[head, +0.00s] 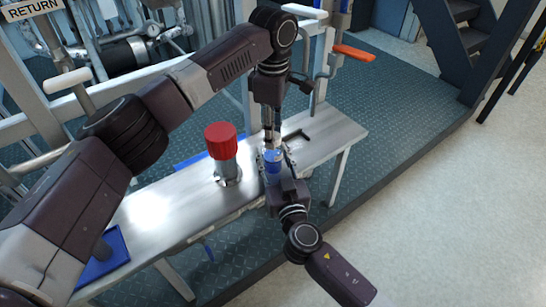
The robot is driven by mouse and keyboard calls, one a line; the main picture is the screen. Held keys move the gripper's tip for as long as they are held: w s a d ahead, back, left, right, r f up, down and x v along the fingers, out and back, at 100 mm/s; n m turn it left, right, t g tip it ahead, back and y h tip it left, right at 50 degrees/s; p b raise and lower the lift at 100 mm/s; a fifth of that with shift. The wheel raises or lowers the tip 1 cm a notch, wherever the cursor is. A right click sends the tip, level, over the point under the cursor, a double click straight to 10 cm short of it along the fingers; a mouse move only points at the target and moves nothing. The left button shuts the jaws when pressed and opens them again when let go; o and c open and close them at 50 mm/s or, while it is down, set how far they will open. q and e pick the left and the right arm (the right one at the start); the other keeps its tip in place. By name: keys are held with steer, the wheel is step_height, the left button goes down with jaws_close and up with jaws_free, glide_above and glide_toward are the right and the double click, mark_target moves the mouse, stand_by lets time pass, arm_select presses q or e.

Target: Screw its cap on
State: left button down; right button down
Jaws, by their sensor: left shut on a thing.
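My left gripper (271,141) points straight down above the bench and is shut on the blue cap (272,156). Below the cap is a small bottle-like body (272,170), blue and pale. Its lower part is hidden by my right gripper, and I cannot tell whether cap and body are threaded together. My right gripper (275,162) reaches up from the lower right, with a finger on each side of the body. Whether its fingers press on the body is too small to tell.
A metal vessel (227,172) with a large red top (221,141) stands on the steel bench (150,210), left of my grippers. A black hex key (297,136) lies to the right. A blue tray (105,258) is at the bench's left end. Pipes and a frame stand behind.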

arm_select(q)
steer(key=m, duration=0.5)
steer(key=shift+m, duration=0.4)
steer(key=m, duration=1.4)
steer(key=shift+m, duration=0.3)
steer(key=m, duration=0.5)
steer(key=shift+m, duration=0.3)
steer(key=m, duration=0.3)
steer(key=shift+m, duration=0.4)
steer(key=m, duration=0.3)
steer(key=shift+m, duration=0.4)
steer(key=m, duration=0.5)
steer(key=shift+f+m, duration=0.1)
steer(key=shift+m, duration=0.2)
steer(key=c, duration=1.5)
jaws_free()
